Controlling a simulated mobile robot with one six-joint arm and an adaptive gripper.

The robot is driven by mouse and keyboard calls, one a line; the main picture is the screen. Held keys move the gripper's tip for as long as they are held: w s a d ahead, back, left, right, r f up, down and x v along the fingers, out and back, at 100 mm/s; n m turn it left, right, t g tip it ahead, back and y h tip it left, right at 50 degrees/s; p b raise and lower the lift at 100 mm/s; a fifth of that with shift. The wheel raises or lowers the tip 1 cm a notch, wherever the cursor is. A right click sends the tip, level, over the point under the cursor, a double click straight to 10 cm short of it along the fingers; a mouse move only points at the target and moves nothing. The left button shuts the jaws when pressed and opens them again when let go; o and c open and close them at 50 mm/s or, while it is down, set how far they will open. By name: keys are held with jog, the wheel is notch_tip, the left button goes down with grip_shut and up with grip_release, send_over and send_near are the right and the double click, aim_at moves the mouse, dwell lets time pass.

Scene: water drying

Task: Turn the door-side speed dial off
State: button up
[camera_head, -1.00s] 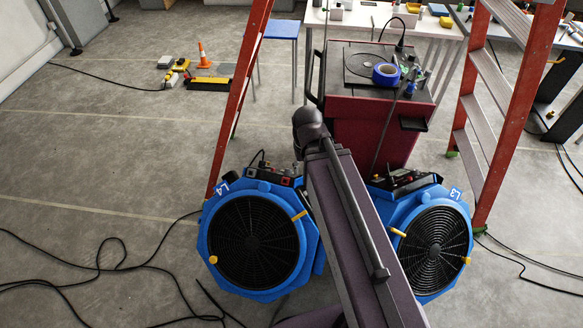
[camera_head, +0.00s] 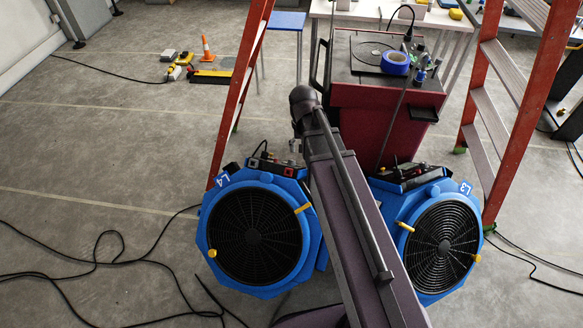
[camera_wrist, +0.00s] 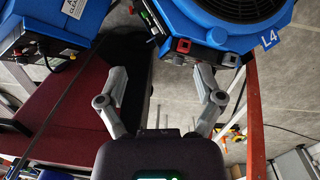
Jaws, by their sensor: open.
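Two blue fans stand on the floor: one marked L4 (camera_head: 222,272) on the left and one marked L3 (camera_head: 401,270) on the right. The L4 control panel (camera_head: 270,165) is on top of its casing, partly hidden by my arm. In the wrist view, that fan (camera_wrist: 210,20) is upside down at the top, with a red knob-like part (camera_wrist: 183,45) and a darker one (camera_wrist: 229,58) on its panel edge. I cannot tell which is the speed dial or its setting. My gripper (camera_wrist: 163,82) is open and empty, its fingers spread below the panel and apparently apart from it.
A red cart (camera_head: 375,125) with blue tape (camera_head: 396,63) stands behind the fans. Red ladder legs (camera_head: 236,105) rise beside L4, and a ladder (camera_head: 520,130) stands at right. Black cables (camera_head: 95,262) lie on the floor at left. An orange cone (camera_head: 207,48) stands farther back.

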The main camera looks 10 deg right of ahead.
aim_at(292, 163)
jog(key=w+a+f+m+b, duration=0.1)
jog(key=w+f+m+b, duration=0.1)
jog(key=w+f+b, duration=0.6)
jog(key=w+a+f+m+g+h+b, duration=0.1)
jog(key=w+f+m+b, duration=0.2)
jog(key=w+f+b, duration=0.5)
jog(key=w+f, duration=0.1)
jog(key=w, duration=0.5)
jog(key=shift+w+m, duration=0.3)
jog(key=shift+f, duration=0.25)
jog(key=f+b, duration=0.4)
jog(key=s+d+f+b, duration=0.1)
jog(key=f+b, duration=0.3)
jog(key=b, duration=0.1)
jog(key=d+f+b, duration=0.1)
jog(key=f+b, duration=0.3)
jog(key=f, duration=0.1)
jog(key=shift+s, duration=0.35)
jog(key=c, duration=1.2)
